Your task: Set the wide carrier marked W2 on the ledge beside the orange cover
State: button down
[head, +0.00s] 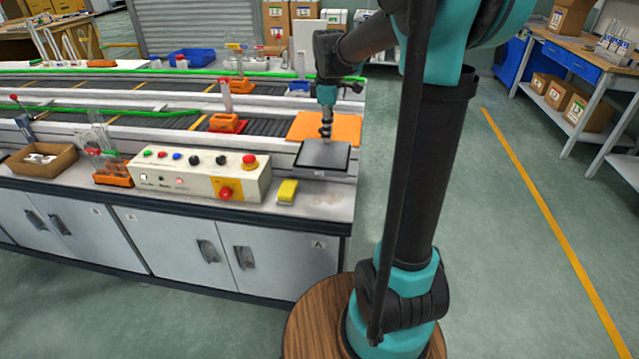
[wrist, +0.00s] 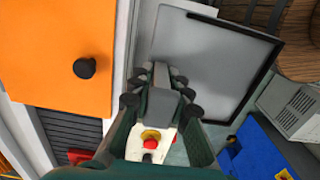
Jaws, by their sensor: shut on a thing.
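The wide carrier (head: 322,155) is a flat dark grey tray with a black rim, over the ledge in front of the orange cover. A small pale label shows at its front, too small to read. In the wrist view the carrier (wrist: 205,60) fills the upper right. My gripper (head: 326,136) is shut on its far edge; the closed fingers (wrist: 162,78) also show in the wrist view. I cannot tell whether the carrier touches the ledge. The orange cover (head: 342,127) lies flat just behind it; its black knob shows in the wrist view (wrist: 60,50).
A control panel (head: 200,172) with buttons stands left of the carrier, with a yellow block (head: 287,191) in front. Conveyors (head: 170,121) carrying a red-orange holder (head: 228,123) run behind. A tube rack (head: 112,178) and cardboard tray (head: 42,160) stand far left.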

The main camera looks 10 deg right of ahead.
notch_tip(320, 180, down, 18)
jog(key=shift+r, duration=0.15)
dwell(0.4)
jog(key=c, duration=1.4)
grip_release()
jog(key=shift+c, duration=0.2)
